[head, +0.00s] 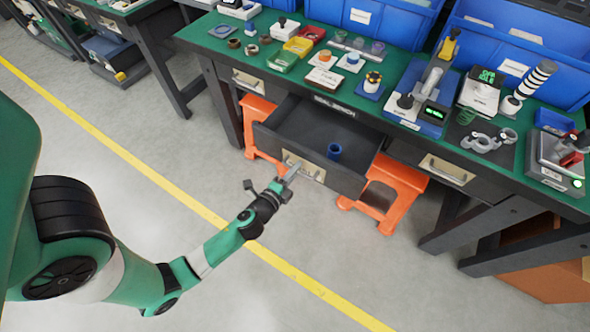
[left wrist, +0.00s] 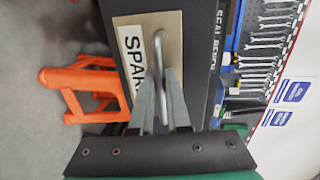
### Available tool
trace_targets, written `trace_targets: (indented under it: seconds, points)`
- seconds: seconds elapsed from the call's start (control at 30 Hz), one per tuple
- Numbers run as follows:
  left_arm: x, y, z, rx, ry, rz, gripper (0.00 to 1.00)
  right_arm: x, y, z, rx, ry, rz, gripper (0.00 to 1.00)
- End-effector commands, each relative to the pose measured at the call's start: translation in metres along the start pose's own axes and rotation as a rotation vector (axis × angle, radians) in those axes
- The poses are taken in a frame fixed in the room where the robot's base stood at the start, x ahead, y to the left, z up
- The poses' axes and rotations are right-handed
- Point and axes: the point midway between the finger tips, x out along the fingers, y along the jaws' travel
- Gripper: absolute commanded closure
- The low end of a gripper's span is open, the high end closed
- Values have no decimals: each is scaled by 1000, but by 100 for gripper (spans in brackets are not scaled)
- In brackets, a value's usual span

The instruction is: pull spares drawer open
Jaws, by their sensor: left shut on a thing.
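The spares drawer (head: 318,140) under the bench stands pulled out in the head view, with a blue ring-shaped part (head: 334,151) inside it. Its front carries a pale plate with a metal handle (left wrist: 158,62) and a label that reads "SPAR" in the left wrist view (left wrist: 133,65). My left gripper (head: 289,174) is at the drawer front, its fingers (left wrist: 163,100) shut on the handle. The fingers partly hide the handle and label. My right gripper is not in view.
Orange stools (head: 385,190) stand under the bench on both sides of the drawer. The green bench top (head: 300,75) holds several small parts, trays and devices. Another closed drawer (head: 447,170) is to the right. The grey floor in front is clear, crossed by a yellow line (head: 140,165).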

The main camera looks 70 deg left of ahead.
Motion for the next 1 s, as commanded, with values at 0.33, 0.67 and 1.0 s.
trace_targets:
  seconds: [0.33, 0.67, 1.0]
  points:
    - [0, 0, 0, 0, 0, 0, 73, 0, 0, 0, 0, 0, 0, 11]
    - [-34, 1, -1, 2, 4, 2, 73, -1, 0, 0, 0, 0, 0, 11]
    - [-106, 2, -2, 4, 7, 3, 73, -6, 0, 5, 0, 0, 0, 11]
